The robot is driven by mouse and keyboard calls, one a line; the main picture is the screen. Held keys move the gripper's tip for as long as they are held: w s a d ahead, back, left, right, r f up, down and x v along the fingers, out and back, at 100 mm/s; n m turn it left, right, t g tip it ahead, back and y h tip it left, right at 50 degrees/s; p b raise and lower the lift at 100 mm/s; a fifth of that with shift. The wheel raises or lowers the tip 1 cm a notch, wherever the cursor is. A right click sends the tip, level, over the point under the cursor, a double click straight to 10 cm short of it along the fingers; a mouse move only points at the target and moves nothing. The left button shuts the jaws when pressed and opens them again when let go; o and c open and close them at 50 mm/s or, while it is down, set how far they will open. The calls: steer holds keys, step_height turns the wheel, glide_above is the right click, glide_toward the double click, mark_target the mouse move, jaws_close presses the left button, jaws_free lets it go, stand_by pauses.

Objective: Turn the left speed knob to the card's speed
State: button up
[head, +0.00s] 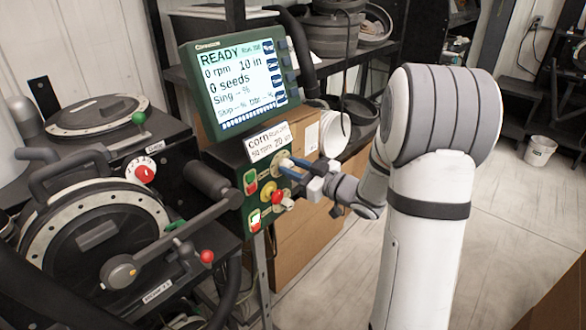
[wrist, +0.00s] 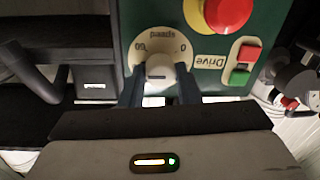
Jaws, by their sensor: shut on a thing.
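The speed knob (wrist: 158,68) is pale and sits on a round cream dial (wrist: 181,52) on a green panel. The dial is marked "speed", 60 and 0, and appears upside down in the wrist view. My gripper (wrist: 160,88) is shut on this knob, one dark finger on each side. In the head view my gripper (head: 287,168) reaches the panel from the right and partly covers the knob. The knob's pointer is not clear. The white card (head: 268,142) above the dial reads corn, an rpm value that looks like 50, and 20 in.
The screen (head: 240,83) reads READY, 0 rpm, 10 in, 0 seeds. A red mushroom button (wrist: 228,12) on yellow and a red-green Drive switch (wrist: 243,61) are beside the dial. A red knob (head: 145,173) on a white dial is on the machine at left.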

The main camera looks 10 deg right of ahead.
steer(key=n+b, duration=0.3)
steer(key=b, duration=0.1)
steer(key=shift+a, duration=0.1)
steer(key=o, duration=1)
steer(key=shift+c, duration=0.2)
steer(key=v, duration=0.8)
steer(key=shift+b, duration=0.4)
steer(key=shift+r, duration=0.1)
